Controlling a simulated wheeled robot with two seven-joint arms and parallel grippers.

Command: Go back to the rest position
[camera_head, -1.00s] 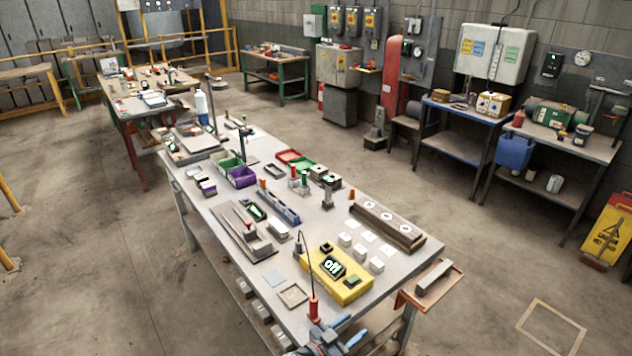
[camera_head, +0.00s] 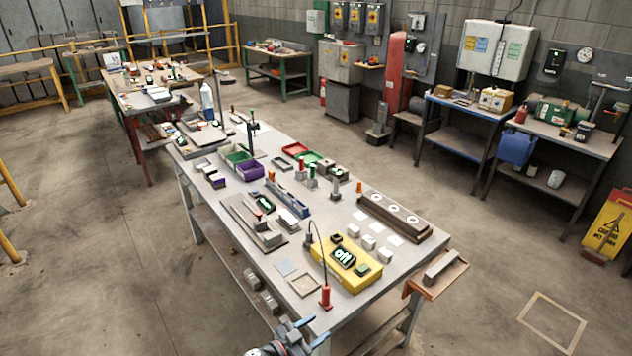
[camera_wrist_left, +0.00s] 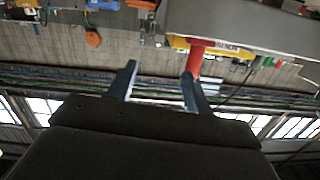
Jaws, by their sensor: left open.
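My left gripper (camera_head: 292,329) shows at the bottom edge of the head view, just off the near end of the workbench (camera_head: 342,312). Its blue fingers are apart. In the left wrist view the open fingers (camera_wrist_left: 158,80) have nothing between them that I can see them hold. The long brown hollow brick (camera_head: 393,217), with several round holes on top, lies on the far right side of the bench, away from the gripper. My right gripper does not show.
A red cylinder (camera_head: 326,297) with a thin curved stalk stands at the bench's near corner, close to the gripper. A yellow box (camera_head: 347,269) marked "off" lies behind it. An orange tray (camera_head: 436,275) juts from the bench's right. The floor at lower left is clear.

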